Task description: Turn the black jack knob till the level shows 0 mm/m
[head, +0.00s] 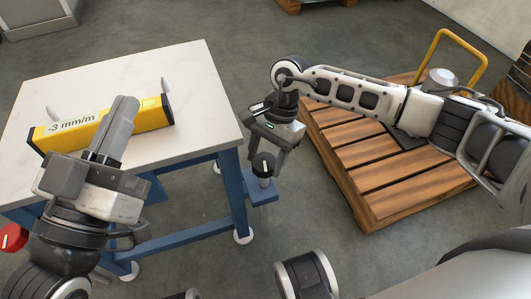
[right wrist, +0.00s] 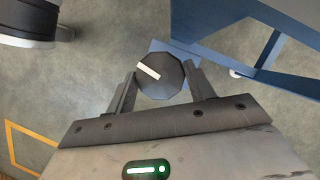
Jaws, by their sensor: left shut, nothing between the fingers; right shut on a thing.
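The black jack knob (head: 263,166) sits on a blue bracket at the table's right front corner. My right gripper (head: 265,150) comes down from above and is shut on it. In the right wrist view, the knob (right wrist: 160,78) shows a white mark pointing to the upper left, between the two fingers (right wrist: 161,84). The yellow level (head: 150,117) lies on the white table top (head: 190,75), and its display (head: 72,126) reads -3 mm/m. My left gripper (head: 124,103) is shut and empty; it covers the middle of the level in the head view. I cannot tell whether it touches.
The table has a blue frame (head: 232,190) with white feet. A red knob (head: 13,238) shows at the left edge. A wooden pallet (head: 375,180) and a yellow handle (head: 455,36) are at the right. Grey floor lies between table and pallet.

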